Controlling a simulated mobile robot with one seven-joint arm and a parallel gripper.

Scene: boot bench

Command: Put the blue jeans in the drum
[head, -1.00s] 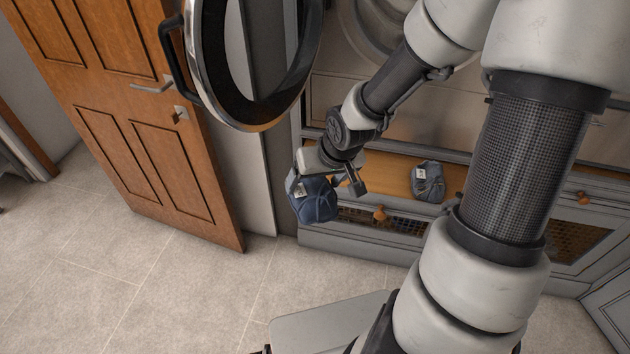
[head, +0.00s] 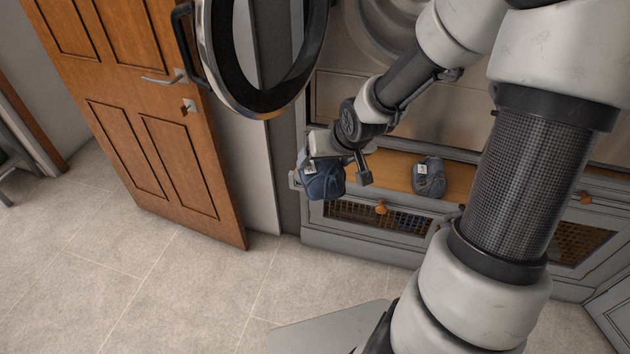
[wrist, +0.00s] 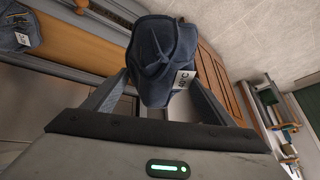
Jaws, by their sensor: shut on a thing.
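A bundle of dark blue jeans (head: 325,182) with a white tag hangs in my gripper (head: 318,160), in front of the left end of the bench. The wrist view shows the jeans (wrist: 165,60) between the two fingers of my gripper (wrist: 160,95), which is shut on them. The drum (head: 385,25) shows in part at the top of the head view, behind my arm. Its round door (head: 262,95) stands open at the left. My gripper is below and to the left of the drum opening.
A second, greyer folded garment (head: 429,177) with a tag lies on the wooden bench top (head: 390,172); one also shows in the wrist view (wrist: 20,28). A brown panelled door (head: 150,140) stands at the left. The tiled floor (head: 180,285) is clear there.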

